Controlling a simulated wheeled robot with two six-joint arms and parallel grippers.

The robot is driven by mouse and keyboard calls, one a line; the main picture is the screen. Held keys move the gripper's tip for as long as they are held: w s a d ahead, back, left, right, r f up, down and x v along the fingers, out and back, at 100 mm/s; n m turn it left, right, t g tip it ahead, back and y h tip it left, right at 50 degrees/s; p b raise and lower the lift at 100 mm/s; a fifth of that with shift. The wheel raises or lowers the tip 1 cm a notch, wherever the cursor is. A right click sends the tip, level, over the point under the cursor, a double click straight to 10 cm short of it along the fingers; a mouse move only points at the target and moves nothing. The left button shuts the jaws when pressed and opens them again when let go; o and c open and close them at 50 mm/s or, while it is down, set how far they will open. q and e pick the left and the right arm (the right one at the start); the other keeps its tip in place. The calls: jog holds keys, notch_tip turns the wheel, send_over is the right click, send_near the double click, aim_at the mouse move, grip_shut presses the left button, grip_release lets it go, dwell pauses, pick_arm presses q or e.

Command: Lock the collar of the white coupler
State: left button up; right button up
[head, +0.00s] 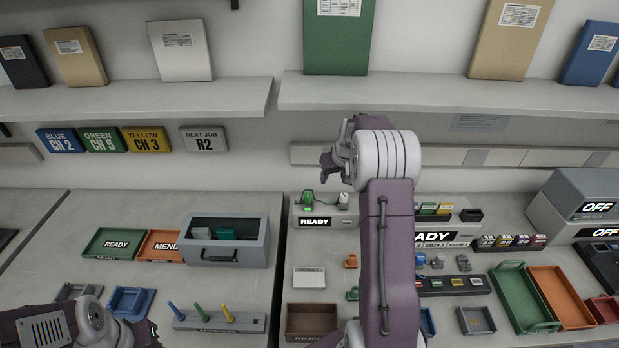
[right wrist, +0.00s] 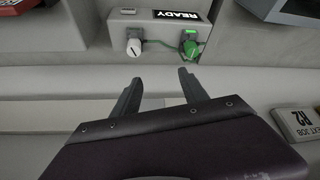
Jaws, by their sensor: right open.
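The white coupler (head: 343,200) stands at the right end of the grey unit with a lit READY sign (head: 315,221), in the head view. In the right wrist view the white coupler (right wrist: 133,46) is plugged into the unit's face beside the green coupler (right wrist: 190,46). The collar's lock state is too small to tell. My right gripper (right wrist: 158,86) is open and empty. Its fingers point toward the two couplers and stay apart from both. In the head view my right gripper (head: 334,160) is above and behind the unit. Only links of my left arm show at the lower left.
A green light glows at the green coupler (head: 308,197). A shelf (head: 420,95) with binders runs above. Trays, a reject bin (head: 311,320) and small parts cover the bench in front. The NEXT JOB R2 sign (right wrist: 301,121) hangs on the wall.

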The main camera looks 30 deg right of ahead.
aim_at(344, 195)
jog(key=shift+m+g, duration=0.3)
jog(key=shift+m, duration=0.2)
jog(key=d+f, duration=0.1)
jog(key=f, duration=0.1)
jog(key=d+f, duration=0.1)
jog(key=f, duration=0.1)
jog(key=s+d+f+p, duration=0.1)
jog(key=d+f, duration=0.1)
jog(key=f, duration=0.1)
jog(key=x, duration=0.4)
jog(key=shift+s+d, duration=0.25)
jog(key=shift+d, duration=0.1)
jog(key=shift+w+f+p, duration=0.1)
jog(key=shift+f+p, duration=0.15)
jog(key=shift+p, duration=0.05)
pick_arm(q)
jog(key=shift+s+d+r, duration=0.15)
jog(key=shift+r, duration=0.55)
pick_arm(e)
jog(key=shift+w+a+f, duration=0.1)
jog(key=shift+w, duration=0.05)
